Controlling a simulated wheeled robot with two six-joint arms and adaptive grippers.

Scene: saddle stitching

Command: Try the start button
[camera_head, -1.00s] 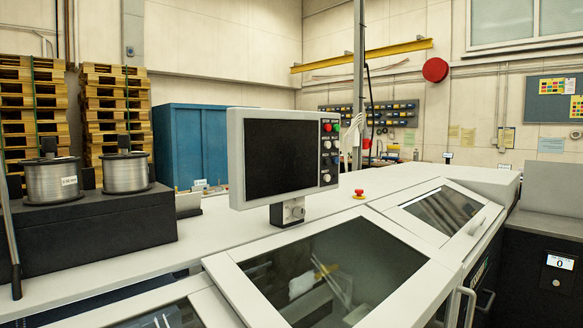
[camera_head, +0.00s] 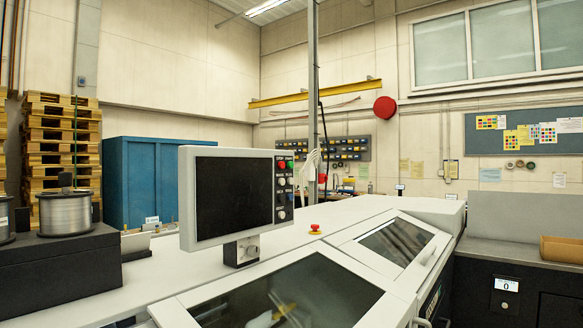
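A grey control panel (camera_head: 186,208) with a dark, blank screen (camera_head: 234,198) stands on the white machine top. A column of small buttons runs down its right side. At the top of that column are a red button (camera_head: 282,166) and a green button (camera_head: 290,165). Their labels are too small to read for sure. A red mushroom button on a yellow base (camera_head: 315,229) sits apart on the machine top, right of the panel. Neither of my grippers is in view.
Sloped covers with dark windows (camera_head: 290,293) lie in front of the panel. Wire spools (camera_head: 66,212) stand on a black box at left. A small display (camera_head: 507,285) reading 0 is at lower right, near a cardboard box (camera_head: 562,250). A grey post (camera_head: 313,90) rises behind.

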